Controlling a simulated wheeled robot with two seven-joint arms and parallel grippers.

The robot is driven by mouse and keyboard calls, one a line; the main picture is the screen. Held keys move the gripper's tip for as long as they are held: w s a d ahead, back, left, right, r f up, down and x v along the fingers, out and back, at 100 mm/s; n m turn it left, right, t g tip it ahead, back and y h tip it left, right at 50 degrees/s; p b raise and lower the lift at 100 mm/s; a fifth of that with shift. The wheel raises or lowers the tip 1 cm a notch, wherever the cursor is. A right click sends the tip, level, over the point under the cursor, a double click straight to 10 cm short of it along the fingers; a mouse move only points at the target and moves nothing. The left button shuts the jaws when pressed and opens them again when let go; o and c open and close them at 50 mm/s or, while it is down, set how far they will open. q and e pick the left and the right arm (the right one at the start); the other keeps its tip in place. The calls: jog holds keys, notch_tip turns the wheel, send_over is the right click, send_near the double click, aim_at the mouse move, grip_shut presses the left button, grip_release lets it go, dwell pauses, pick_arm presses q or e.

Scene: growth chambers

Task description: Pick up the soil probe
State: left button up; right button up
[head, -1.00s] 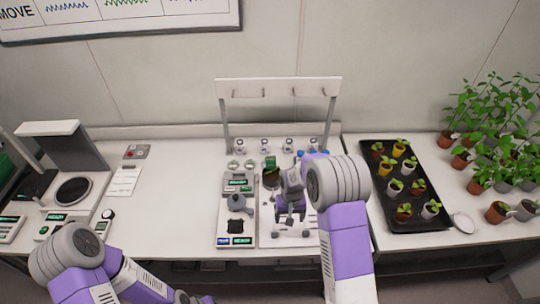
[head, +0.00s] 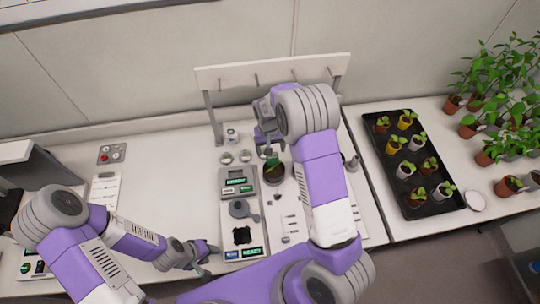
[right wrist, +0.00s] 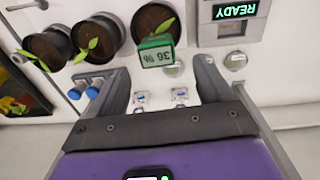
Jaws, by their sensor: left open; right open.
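The soil probe (head: 272,160) has a green head and stands at a dark soil pot (head: 273,177) in the middle of the bench. In the right wrist view, its green head (right wrist: 155,52) has a display reading 36 %. Its lower part is hidden there. My right gripper (right wrist: 162,80) is open, with its two fingers spread below the probe head in that picture; nothing is between them. In the head view, the right arm covers part of this area. My left gripper (head: 207,250) is open and empty near the bench's front edge, left of the instrument panel.
A white rack with hooks (head: 270,72) stands behind the work area. An instrument panel (head: 238,215) lies left of the pot. A black tray of seedlings (head: 378,160) and taller potted plants (head: 500,110) stand at right. Blue-capped vials (right wrist: 92,92) are near my right gripper.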

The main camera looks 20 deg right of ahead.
aim_at(272, 157)
pick_arm(q)
jog(key=shift+s+f, duration=0.1)
jog(key=shift+s, duration=0.05)
pick_arm(e)
jog(key=shift+s+f, duration=0.2)
jog(key=shift+f, duration=0.25)
pick_arm(q)
jog(key=f+b, duration=0.3)
jog(key=shift+w, duration=0.2)
pick_arm(e)
jog(key=f, duration=0.5)
jog(key=shift+s+d, duration=0.1)
jog(key=shift+d, duration=0.1)
pick_arm(q)
jog(key=shift+r, duration=0.15)
jog(key=shift+w, duration=0.1)
pick_arm(e)
jog(key=shift+c, duration=0.7)
jog(key=shift+r, duration=0.1)
jog(key=c, duration=1.1)
